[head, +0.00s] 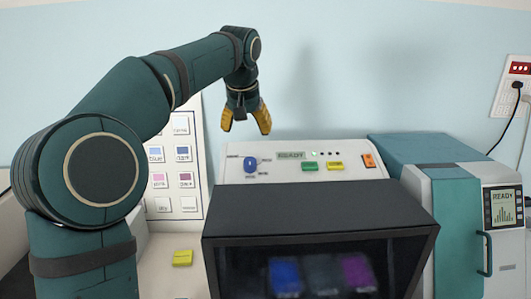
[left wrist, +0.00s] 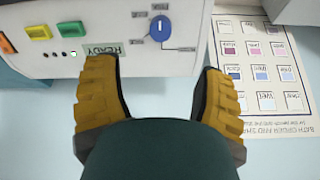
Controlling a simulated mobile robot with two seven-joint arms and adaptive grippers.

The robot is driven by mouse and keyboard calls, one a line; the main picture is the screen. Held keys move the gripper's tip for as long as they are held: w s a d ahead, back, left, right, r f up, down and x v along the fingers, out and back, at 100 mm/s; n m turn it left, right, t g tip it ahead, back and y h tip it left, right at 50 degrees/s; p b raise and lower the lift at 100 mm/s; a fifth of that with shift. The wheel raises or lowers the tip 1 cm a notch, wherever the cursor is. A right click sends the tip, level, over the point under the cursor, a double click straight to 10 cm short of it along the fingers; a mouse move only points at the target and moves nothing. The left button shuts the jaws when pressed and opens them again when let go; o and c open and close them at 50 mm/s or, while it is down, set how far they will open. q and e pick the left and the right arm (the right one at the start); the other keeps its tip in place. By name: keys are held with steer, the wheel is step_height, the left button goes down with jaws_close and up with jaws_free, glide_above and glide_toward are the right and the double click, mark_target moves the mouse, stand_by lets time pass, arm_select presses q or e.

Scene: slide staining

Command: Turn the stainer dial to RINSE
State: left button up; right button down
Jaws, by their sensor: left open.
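The stainer (head: 300,205) is a white and dark box with a front window. Its blue dial (head: 250,164) sits at the left of the sloped panel, with small labels around it too small to read. The dial also shows in the left wrist view (left wrist: 160,28), beyond the fingertips and between them. A small display (head: 290,155) beside it reads READY. My left gripper (head: 246,120) is open and empty, above and behind the panel, with yellow fingers pointing down, apart from the dial. It fills the lower left wrist view (left wrist: 155,65). My right gripper is not in view.
Green (head: 310,166), yellow (head: 335,166) and orange (head: 369,160) buttons lie right of the dial. A chart (head: 163,205) with coloured squares stands at the left. A teal-and-white machine (head: 445,200) stands close at the right. A yellow block (head: 182,258) lies on the left counter.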

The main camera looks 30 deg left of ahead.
mark_target(250, 160)
arm_select(q)
steer(key=b+x, duration=0.1)
steer(key=x, duration=1.2)
steer(key=shift+a+f, duration=0.1)
steer(key=shift+a, duration=0.05)
jaws_close()
